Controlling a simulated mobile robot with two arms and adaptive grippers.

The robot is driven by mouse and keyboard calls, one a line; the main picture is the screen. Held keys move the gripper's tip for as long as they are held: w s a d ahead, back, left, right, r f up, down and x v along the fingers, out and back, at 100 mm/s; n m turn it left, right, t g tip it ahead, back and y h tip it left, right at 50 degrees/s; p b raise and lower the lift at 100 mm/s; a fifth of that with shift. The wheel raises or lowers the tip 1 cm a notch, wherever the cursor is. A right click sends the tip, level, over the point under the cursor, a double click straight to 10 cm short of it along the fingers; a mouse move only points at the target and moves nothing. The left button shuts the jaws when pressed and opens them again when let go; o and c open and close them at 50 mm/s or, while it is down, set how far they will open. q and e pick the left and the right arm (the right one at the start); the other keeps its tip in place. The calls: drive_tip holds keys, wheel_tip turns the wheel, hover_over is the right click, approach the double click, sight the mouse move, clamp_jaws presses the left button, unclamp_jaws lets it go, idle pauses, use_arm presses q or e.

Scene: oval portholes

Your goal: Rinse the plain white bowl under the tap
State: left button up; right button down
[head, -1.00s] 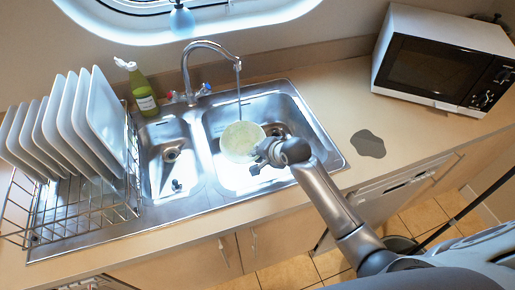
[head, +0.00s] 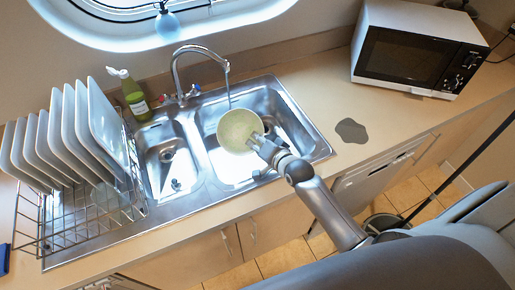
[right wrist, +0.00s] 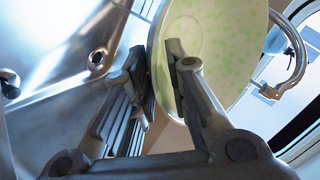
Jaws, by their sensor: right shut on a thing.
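The bowl (head: 240,130) is pale with a light rim, and its inside shows light green blotches. It is held tilted over the right basin (head: 290,115) of the steel sink. My right gripper (head: 262,143) is shut on its near right rim. In the right wrist view the two fingers (right wrist: 160,55) stand on either side of the bowl's wall (right wrist: 215,45). The curved tap (head: 187,52) stands behind the sink. A thin stream (head: 228,92) runs down from its spout to the bowl's far rim. My left gripper is not in view.
A rack (head: 85,228) with several white plates (head: 58,135) stands left of the sink. A green bottle (head: 133,97) is behind the left basin (head: 165,150). A microwave (head: 410,55) stands at the back right. A grey patch (head: 351,130) lies on otherwise clear counter.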

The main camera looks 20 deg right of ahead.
drive_tip(key=w+d+f+b, duration=0.2)
drive_tip(key=w+b, duration=0.7)
drive_tip(key=w, duration=0.4)
drive_tip(key=shift+w+f+b, duration=0.25)
drive_tip(key=shift+b, duration=0.1)
drive_tip(key=shift+d, duration=0.25)
drive_tip(key=shift+s+d, duration=0.1)
drive_tip(key=shift+d, duration=0.25)
drive_tip(key=s+a+p, duration=0.1)
drive_tip(key=s+p, duration=0.7)
drive_tip(key=s, duration=0.2)
drive_tip(key=shift+a, duration=0.35)
